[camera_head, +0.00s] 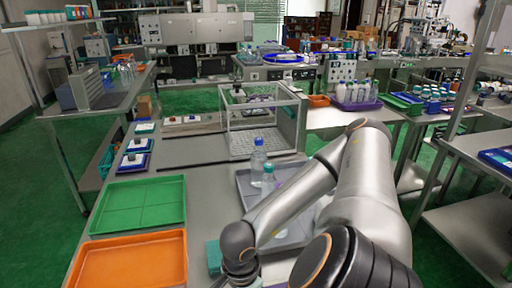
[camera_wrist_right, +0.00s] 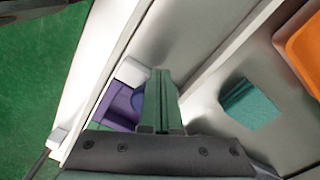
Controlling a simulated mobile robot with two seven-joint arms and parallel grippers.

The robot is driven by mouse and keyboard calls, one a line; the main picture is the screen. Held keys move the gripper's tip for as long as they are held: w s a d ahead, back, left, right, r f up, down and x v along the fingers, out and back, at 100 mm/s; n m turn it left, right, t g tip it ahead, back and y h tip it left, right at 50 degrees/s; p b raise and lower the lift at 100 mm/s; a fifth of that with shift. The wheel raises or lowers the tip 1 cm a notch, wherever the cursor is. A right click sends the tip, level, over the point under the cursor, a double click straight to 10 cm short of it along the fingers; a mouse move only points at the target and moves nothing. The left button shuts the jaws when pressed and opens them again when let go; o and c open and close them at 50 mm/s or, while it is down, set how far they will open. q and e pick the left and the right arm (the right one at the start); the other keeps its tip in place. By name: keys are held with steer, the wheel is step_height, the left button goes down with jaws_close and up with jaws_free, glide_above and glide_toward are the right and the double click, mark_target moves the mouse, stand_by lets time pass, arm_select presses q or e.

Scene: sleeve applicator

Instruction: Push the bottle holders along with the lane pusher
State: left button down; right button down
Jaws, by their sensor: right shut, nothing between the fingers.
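My right gripper (camera_wrist_right: 163,75) is shut and empty in the right wrist view, its two green fingers together. A purple piece (camera_wrist_right: 120,106), possibly a bottle holder, lies just left of the fingers, partly hidden by them and by the gripper body. A pale block (camera_wrist_right: 131,71), possibly part of the lane pusher, sits against its upper end; I cannot tell whether the fingertips touch it. In the head view my right arm reaches in from the right, its wrist (camera_head: 240,252) at the bottom; the fingers are hidden there. My left gripper is not in view.
A teal block (camera_wrist_right: 250,104) lies right of the gripper, and shows at the bottom in the head view (camera_head: 213,256). An orange tray (camera_head: 133,233) and a green tray (camera_head: 140,181) lie left. A grey tray (camera_head: 246,181) with clear bottles (camera_head: 258,158) stands behind my wrist.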

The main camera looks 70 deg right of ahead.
steer(key=shift+s+d+b, duration=0.3)
steer(key=shift+s+d, duration=1.15)
steer(key=shift+s, duration=0.3)
steer(key=shift+w+a+r+p, duration=0.25)
steer(key=shift+w+r+p, duration=0.05)
steer(key=shift+r+p, duration=0.95)
steer(key=shift+w+a+r+p, duration=0.25)
steer(key=shift+r+p, duration=0.75)
steer(key=shift+r, duration=0.4)
steer(key=shift+w+a+r+p, duration=0.2)
steer(key=shift+w+r+p, duration=0.1)
steer(key=shift+r+p, duration=0.95)
steer(key=shift+r, duration=0.1)
